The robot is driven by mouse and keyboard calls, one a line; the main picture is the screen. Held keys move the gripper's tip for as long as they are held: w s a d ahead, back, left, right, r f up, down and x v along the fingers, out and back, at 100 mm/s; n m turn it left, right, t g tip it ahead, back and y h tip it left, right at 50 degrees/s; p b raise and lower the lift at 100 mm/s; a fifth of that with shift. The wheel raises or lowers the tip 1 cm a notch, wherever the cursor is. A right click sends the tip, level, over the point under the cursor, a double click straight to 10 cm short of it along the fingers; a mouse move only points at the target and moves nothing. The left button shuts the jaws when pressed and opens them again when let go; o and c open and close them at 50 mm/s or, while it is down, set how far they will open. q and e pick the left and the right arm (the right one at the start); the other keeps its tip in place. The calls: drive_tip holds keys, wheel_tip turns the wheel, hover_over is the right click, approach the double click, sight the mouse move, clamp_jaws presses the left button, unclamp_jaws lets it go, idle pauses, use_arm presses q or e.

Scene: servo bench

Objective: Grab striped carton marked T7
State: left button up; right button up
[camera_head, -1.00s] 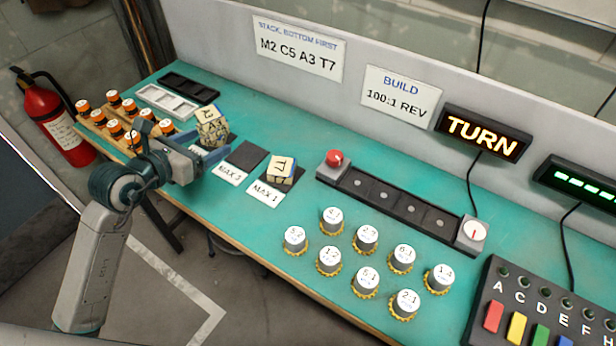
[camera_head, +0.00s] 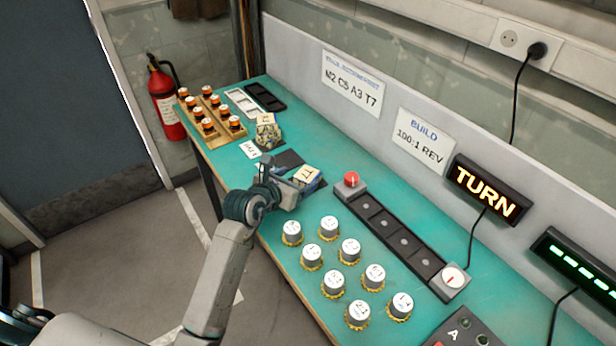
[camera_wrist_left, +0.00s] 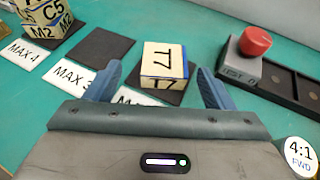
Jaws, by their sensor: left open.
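The T7 carton (camera_head: 306,176) is a cream block with a blue stripe, standing on a dark square pad behind the MAX 1 label. In the left wrist view, the T7 carton (camera_wrist_left: 163,60) lies between and just beyond my open left fingertips (camera_wrist_left: 159,76), with its T7 top and front face visible. My left gripper (camera_head: 291,180) is at the near side of the carton in the head view and partly covers it. It holds nothing. My right gripper is not in view.
A stack of cartons (camera_head: 267,132) stands farther left; the wrist view shows its C5 and M2 faces. An empty dark pad (camera_wrist_left: 101,47) lies between. To the right are a red knob (camera_head: 351,179) on a dark rail and several grey round parts (camera_head: 333,283).

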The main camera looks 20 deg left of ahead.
sight(306, 175)
use_arm(q)
drive_tip(key=shift+w+d, duration=0.35)
drive_tip(key=shift+w, duration=0.1)
drive_tip(key=p+x, duration=0.1)
drive_tip(key=x, duration=0.3)
drive_tip(key=shift+w+d+f+p, duration=0.15)
drive_tip(key=shift+f+p, duration=0.1)
drive_tip(key=shift+p, duration=0.05)
drive_tip(key=c, duration=1.1)
drive_tip(key=shift+o, duration=0.2)
drive_tip(key=shift+r, duration=0.1)
